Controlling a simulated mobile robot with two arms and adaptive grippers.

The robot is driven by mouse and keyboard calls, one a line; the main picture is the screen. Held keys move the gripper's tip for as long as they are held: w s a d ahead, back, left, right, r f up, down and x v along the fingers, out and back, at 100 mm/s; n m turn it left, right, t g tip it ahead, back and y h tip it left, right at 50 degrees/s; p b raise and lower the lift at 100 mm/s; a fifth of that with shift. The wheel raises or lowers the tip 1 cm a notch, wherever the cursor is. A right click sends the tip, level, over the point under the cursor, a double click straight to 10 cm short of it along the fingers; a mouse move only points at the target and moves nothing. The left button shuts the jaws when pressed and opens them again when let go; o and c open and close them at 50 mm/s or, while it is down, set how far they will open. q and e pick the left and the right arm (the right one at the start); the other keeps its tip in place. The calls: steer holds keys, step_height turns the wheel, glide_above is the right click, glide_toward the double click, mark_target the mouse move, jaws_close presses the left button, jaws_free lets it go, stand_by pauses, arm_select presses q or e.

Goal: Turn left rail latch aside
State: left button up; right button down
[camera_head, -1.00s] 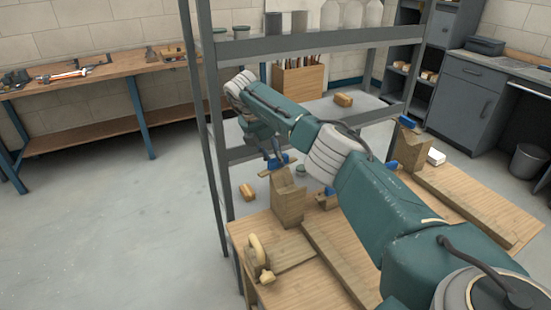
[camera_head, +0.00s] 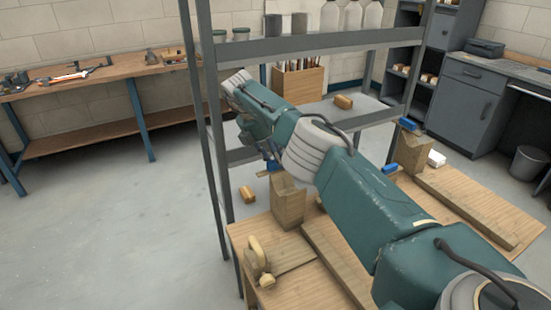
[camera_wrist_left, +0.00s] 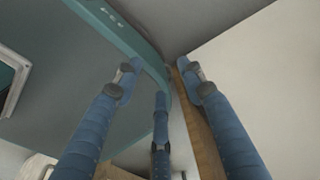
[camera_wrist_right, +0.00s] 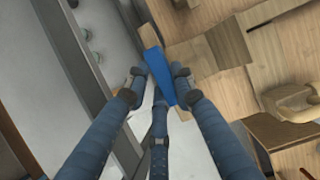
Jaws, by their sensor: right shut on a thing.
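The left rail latch is a blue block on a wooden bar; its blue part (camera_head: 273,166) shows at the top of the left wooden post (camera_head: 288,204), partly hidden by my arm. My right gripper (camera_head: 268,150) is at this latch, its fingers mostly hidden in the head view. In the right wrist view, the gripper (camera_wrist_right: 157,80) is shut on the blue latch (camera_wrist_right: 160,70), with fingers on both sides of it. My left gripper (camera_wrist_left: 158,75) shows only in its own wrist view, with fingers apart and nothing between them.
A second blue latch (camera_head: 408,124) tops the right wooden post (camera_head: 411,152). Long wooden rails (camera_head: 335,260) lie on the bench. A wooden piece with a handle (camera_head: 258,260) stands at its left corner. A grey metal shelf (camera_head: 310,44) rises behind. Floor at left is clear.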

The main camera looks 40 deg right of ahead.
steer(key=c, duration=1.4)
jaws_free()
steer(key=shift+c, duration=0.2)
steer(key=v, duration=1.2)
steer(key=shift+w, duration=0.1)
